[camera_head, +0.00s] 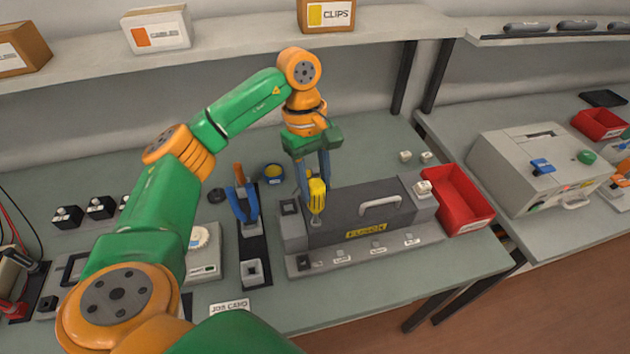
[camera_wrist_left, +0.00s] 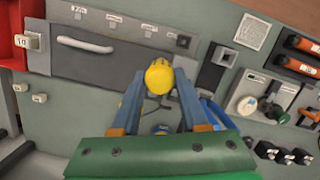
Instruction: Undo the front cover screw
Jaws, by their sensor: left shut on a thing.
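My left gripper (camera_head: 314,178) is shut on a yellow-handled screwdriver (camera_head: 317,197), which points down at the left part of the grey device labelled FUSION (camera_head: 345,215). The screwdriver's tip is at the left end of the device's dark front cover (camera_head: 345,222); I cannot tell whether it touches a screw, and the screw itself is hidden or too small to see. In the left wrist view the yellow handle (camera_wrist_left: 159,76) sits between the blue fingers of the left gripper (camera_wrist_left: 158,92). My right gripper is not in view.
A red bin (camera_head: 458,200) stands right of the device. A JOB CARD label (camera_head: 229,308) is at the front edge. A large grey machine (camera_head: 535,165) stands on the right bench.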

